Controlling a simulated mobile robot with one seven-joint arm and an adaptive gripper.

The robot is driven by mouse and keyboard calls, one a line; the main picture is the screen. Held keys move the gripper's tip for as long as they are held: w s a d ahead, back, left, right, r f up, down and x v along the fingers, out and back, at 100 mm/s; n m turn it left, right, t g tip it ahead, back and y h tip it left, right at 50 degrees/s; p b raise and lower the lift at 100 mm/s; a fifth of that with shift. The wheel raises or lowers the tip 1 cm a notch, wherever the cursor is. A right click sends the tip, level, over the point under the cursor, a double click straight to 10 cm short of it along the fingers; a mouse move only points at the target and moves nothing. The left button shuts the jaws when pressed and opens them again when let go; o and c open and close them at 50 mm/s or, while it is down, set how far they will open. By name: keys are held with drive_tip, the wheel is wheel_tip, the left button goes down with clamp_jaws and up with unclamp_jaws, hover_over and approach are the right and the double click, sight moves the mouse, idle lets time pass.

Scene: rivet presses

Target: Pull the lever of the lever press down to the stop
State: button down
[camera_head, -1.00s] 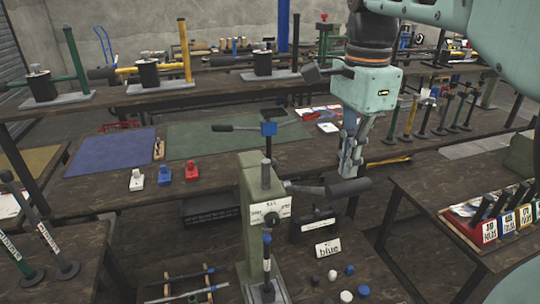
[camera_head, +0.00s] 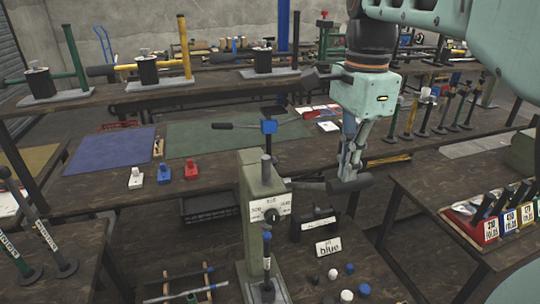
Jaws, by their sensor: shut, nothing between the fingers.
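The lever press (camera_head: 262,190) is a green-grey column with a white label on its front, standing at the front table. Its lever reaches right from the column and ends in a thick dark handle (camera_head: 349,185). My gripper (camera_head: 349,174) points down at the handle from above, fingers shut with nothing between them. The fingertips overlap the handle in the picture; I cannot tell whether they touch it. The far side of the handle is partly hidden behind the fingers.
A post with a blue block (camera_head: 268,127) and dark arm rises behind the column. A "blue" sign (camera_head: 328,246) and several small knobs (camera_head: 347,295) lie front right. White, blue and red blocks (camera_head: 164,175) stand left. A rack of labelled handles (camera_head: 505,222) is at right.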

sight(350, 187)
drive_tip(key=shift+s+f+b, duration=0.15)
drive_tip(key=shift+f+b, duration=0.25)
drive_tip(key=shift+f, duration=0.25)
drive_tip(key=shift+s+d+f+b, duration=0.2)
drive_tip(key=shift+s+f+b, duration=0.4)
drive_tip(key=shift+f+b, duration=0.25)
drive_tip(key=shift+f, duration=0.15)
